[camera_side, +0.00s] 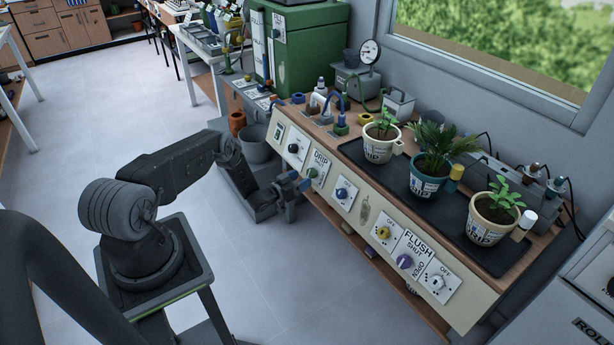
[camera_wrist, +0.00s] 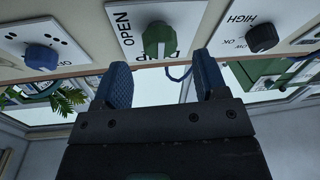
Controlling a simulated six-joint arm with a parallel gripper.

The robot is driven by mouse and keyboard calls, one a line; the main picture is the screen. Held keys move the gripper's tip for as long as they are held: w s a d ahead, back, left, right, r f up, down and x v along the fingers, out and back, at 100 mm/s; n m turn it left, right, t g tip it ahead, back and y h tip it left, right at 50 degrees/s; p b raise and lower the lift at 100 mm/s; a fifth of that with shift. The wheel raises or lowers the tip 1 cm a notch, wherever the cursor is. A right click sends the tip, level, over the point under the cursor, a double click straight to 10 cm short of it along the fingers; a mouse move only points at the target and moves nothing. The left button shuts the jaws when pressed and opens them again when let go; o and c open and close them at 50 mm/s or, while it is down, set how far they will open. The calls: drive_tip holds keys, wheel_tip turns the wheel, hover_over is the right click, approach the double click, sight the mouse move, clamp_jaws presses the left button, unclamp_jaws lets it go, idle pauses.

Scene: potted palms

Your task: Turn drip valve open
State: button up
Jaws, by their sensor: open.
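The drip valve is a green knob (camera_side: 312,173) on a white plate labelled DRIP, on the sloped front panel. In the wrist view the green knob (camera_wrist: 158,40) shows a white pointer line aimed down the picture, towards the DRIP lettering. The word OPEN stands to its left there. My gripper (camera_side: 299,181) is in front of this knob in the side view. In the wrist view my gripper (camera_wrist: 161,78) has its two blue fingers apart with nothing between them. The knob lies just beyond the fingertips, roughly centred between them.
A blue knob (camera_wrist: 41,57) and a black knob (camera_wrist: 262,38) flank the valve in the wrist view. In the side view, a purple FLUSH knob (camera_side: 405,261) is further right. Potted plants stand on a black mat (camera_side: 361,157) above the panel. A grey bucket (camera_side: 257,150) stands behind my arm.

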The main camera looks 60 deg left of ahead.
sight(309, 174)
drive_tip(key=shift+w+a, duration=0.2)
drive_tip(key=shift+w, duration=1.6)
drive_tip(key=c, duration=0.9)
